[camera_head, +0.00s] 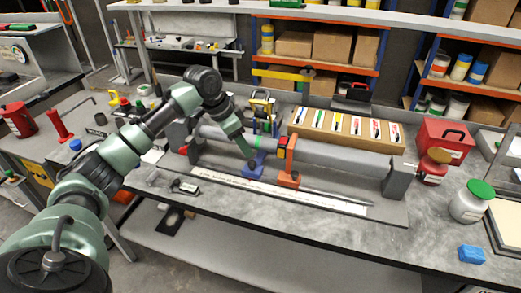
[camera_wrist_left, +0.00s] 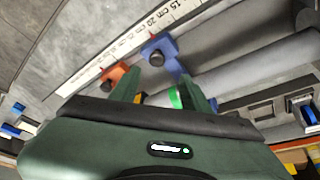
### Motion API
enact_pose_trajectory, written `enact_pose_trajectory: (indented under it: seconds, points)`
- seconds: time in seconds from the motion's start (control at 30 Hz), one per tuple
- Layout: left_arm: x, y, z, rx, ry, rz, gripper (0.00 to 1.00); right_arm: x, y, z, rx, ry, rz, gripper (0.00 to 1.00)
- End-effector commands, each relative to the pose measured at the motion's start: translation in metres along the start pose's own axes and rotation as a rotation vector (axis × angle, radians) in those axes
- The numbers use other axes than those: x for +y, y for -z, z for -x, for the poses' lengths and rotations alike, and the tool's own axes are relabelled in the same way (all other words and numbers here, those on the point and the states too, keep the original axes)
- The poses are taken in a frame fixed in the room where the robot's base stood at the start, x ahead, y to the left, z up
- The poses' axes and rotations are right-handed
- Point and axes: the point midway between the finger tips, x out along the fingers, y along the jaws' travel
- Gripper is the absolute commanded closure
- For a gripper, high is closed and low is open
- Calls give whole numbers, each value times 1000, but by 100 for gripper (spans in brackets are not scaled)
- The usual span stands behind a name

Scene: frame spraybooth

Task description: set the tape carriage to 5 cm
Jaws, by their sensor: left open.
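A blue carriage (camera_head: 256,160) and an orange carriage (camera_head: 288,166) sit side by side on the grey tube rig, blue on the left. I cannot tell which is the tape carriage. A white centimetre scale (camera_head: 310,195) runs along the front of the rig; its marks show in the left wrist view (camera_wrist_left: 165,18). My left gripper (camera_head: 249,155) is open, pointing down close to the blue carriage. In the left wrist view, the blue carriage (camera_wrist_left: 161,48) and the orange carriage (camera_wrist_left: 116,80) lie beyond the fingers; contact is unclear. My right gripper is out of view.
A cardboard tray of coloured cards (camera_head: 345,130) stands behind the rig. A red toolbox (camera_head: 443,141), a green-lidded jar (camera_head: 472,201) and a blue block (camera_head: 471,254) stand at the right. A small dark object (camera_head: 184,186) lies at the front left. The front right bench is mostly clear.

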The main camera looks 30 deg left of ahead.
Motion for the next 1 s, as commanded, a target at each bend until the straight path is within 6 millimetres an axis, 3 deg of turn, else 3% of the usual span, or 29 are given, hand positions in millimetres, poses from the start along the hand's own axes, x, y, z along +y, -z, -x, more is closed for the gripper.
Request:
enact_pose_trajectory:
  seconds: [0.1, 0.3, 0.4, 0.53, 0.7, 0.87, 0.9, 1.0]
  points:
    - [-1, 0, -8, 0, -2, 3, 53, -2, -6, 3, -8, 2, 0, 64]
    - [0, 0, -40, 0, -2, 3, 53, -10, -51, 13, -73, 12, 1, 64]
    - [0, 1, -55, 0, -3, 2, 53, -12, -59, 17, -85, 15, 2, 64]
    - [0, 0, -69, 1, 0, 1, 53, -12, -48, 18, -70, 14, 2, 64]
    - [0, 0, -76, 1, 1, 1, 53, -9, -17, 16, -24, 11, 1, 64]
    - [0, 0, -76, 1, 1, 1, 53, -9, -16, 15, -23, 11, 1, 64]
    - [0, 0, -76, 1, 1, 1, 56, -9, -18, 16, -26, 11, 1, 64]
    - [0, 0, -76, 1, 1, 0, 84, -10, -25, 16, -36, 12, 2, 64]
